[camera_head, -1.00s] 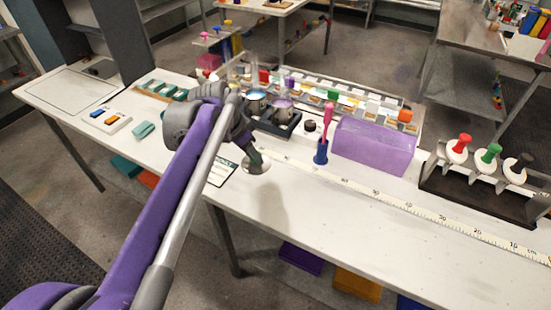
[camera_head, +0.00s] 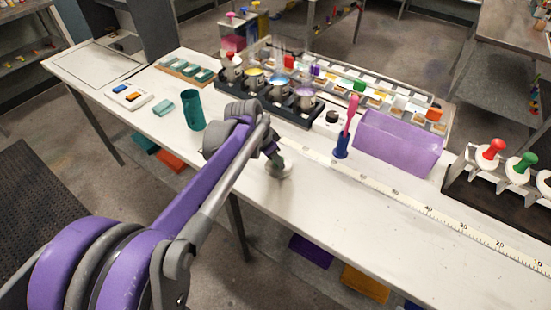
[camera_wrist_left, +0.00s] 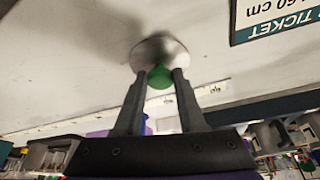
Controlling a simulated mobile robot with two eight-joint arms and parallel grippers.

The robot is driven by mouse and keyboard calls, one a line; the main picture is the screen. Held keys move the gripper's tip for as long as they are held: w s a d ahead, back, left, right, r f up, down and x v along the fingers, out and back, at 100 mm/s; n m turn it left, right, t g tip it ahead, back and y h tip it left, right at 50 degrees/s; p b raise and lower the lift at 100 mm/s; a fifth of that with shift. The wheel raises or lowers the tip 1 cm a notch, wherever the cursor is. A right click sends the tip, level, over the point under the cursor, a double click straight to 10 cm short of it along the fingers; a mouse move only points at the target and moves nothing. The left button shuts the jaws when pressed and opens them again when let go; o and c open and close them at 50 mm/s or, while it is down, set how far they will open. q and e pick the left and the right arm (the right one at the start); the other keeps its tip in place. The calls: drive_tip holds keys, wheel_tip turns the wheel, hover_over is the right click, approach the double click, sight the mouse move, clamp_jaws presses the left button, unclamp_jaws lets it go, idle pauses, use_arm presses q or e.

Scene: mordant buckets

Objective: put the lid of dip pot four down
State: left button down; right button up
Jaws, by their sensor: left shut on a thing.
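My left gripper (camera_head: 276,158) is shut on the green knob (camera_wrist_left: 160,77) of a pale round lid (camera_wrist_left: 152,49). In the head view the lid (camera_head: 279,171) is low over the bare front part of the white table (camera_head: 330,215), with its shadow close by. I cannot tell whether it touches the table. Several dip pots stand in a black rack (camera_head: 270,101) behind the gripper; blue liquid (camera_head: 280,79) and a purple one (camera_head: 305,90) show in two of them. Which pot is number four is not readable. My right gripper is out of view.
A measuring tape (camera_head: 400,197) runs along the table. A blue holder (camera_head: 341,146) with a pink tool and a purple block (camera_head: 398,141) stand behind it. A teal cup (camera_head: 193,110) is left of my arm. A ticket (camera_wrist_left: 275,18) lies near the lid. A dark rack (camera_head: 492,190) holds red- and green-knobbed lids.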

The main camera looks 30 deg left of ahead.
use_arm(q)
drive_tip(key=shift+f, duration=0.2)
drive_tip(key=c, duration=0.5)
unclamp_jaws()
drive_tip(key=shift+r, duration=0.1)
drive_tip(key=shift+s+r, duration=0.1)
drive_tip(key=shift+r, duration=0.35)
drive_tip(key=p+v, duration=0.1)
drive_tip(key=v, duration=1)
drive_tip(key=s+d+f+n+t+y, duration=0.1)
drive_tip(key=s+d+f+n, duration=0.3)
drive_tip(key=s+d+f, duration=0.8)
drive_tip(key=s+f, duration=0.2)
drive_tip(key=s, duration=0.2)
drive_tip(key=shift+s+d+y, duration=0.2)
drive_tip(key=shift+s+y, duration=0.05)
drive_tip(key=shift+y, duration=0.15)
